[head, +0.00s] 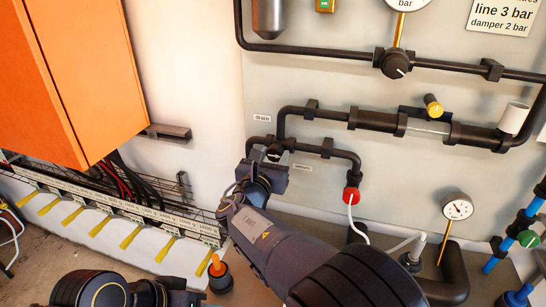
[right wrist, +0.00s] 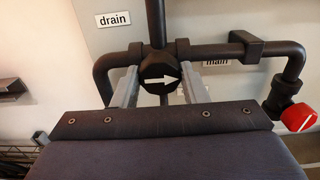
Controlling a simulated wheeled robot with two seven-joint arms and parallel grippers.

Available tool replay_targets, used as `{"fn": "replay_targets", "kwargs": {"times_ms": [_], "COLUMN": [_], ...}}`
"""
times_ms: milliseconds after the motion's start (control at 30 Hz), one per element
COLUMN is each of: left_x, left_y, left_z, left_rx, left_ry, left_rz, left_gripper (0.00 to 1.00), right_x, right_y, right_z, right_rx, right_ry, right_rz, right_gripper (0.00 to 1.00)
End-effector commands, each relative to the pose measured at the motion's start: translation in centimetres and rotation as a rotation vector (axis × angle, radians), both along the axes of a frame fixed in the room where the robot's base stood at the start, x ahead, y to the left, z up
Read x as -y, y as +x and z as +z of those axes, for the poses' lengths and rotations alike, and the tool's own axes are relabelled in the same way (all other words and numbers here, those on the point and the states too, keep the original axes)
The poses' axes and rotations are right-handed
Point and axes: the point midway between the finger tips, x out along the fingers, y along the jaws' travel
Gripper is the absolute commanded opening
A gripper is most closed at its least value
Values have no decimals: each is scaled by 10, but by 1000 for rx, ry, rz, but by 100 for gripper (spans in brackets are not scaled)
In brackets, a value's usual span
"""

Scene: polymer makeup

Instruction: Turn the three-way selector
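The three-way selector (right wrist: 160,74) is a black knob with a white arrow, at a pipe junction on the wall. Its arrow points right, toward the partly covered "main" label (right wrist: 216,62); the "drain" label (right wrist: 114,20) is up and left. My right gripper (right wrist: 160,82) has one grey finger on each side of the knob. Whether both fingers press on it I cannot tell. In the head view my right gripper (head: 269,164) is at the junction and mostly hides the knob.
A red valve (head: 351,194) with a white hose hangs right of the junction. Black pipes with another knob (head: 397,64) run above. An orange cabinet (head: 85,75) stands at the left. An orange-tipped fitting (head: 218,266) and a gauge (head: 457,207) are below.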

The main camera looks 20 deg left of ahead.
Motion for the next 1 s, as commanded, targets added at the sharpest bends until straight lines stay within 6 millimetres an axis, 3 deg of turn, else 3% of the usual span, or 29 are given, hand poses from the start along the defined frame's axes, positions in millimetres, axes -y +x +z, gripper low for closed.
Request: {"fn": "replay_targets", "kwargs": {"times_ms": [133, 467, 1000], "left_x": [0, 0, 0], "left_y": [0, 0, 0], "left_z": [0, -15, -98], "left_rx": [0, 0, 0], "left_ry": [0, 0, 0], "left_rz": [0, 0, 0], "left_gripper": [36, 36, 36], "right_x": [0, 0, 0], "right_y": [0, 0, 0], "right_z": [0, -4, -8], "right_rx": [0, 2, 18], "right_ry": [0, 61, 504], "right_rz": [1, 0, 2], "right_gripper": [17, 17, 17]}}
